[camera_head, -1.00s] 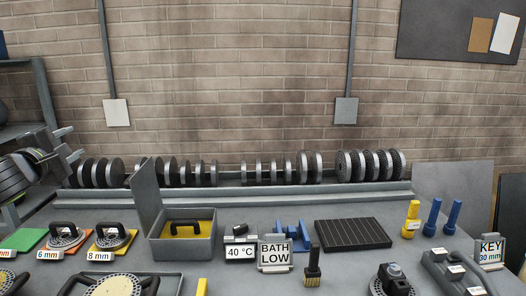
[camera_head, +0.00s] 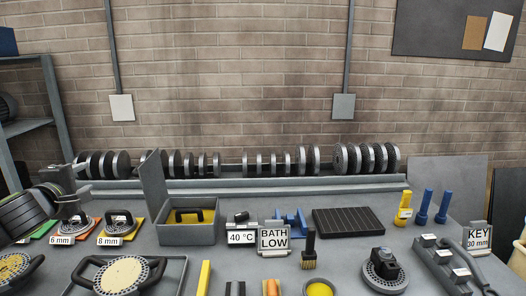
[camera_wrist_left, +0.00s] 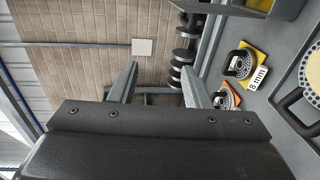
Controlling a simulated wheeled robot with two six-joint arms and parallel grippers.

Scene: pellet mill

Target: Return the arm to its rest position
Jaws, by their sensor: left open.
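My left gripper (camera_head: 84,178) is at the left edge of the head view, in front of the left end of the disc rack. Its fingers are apart with nothing between them. In the left wrist view my left gripper (camera_wrist_left: 158,80) shows the same spread, empty fingers, pointing toward the brick wall. My right gripper is not in view.
Plates labelled 6 mm (camera_head: 66,234) and 8 mm (camera_head: 116,230) lie just right of my left arm. A rack of discs (camera_head: 264,164) runs along the back. A grey shelf (camera_head: 28,128) stands at the left.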

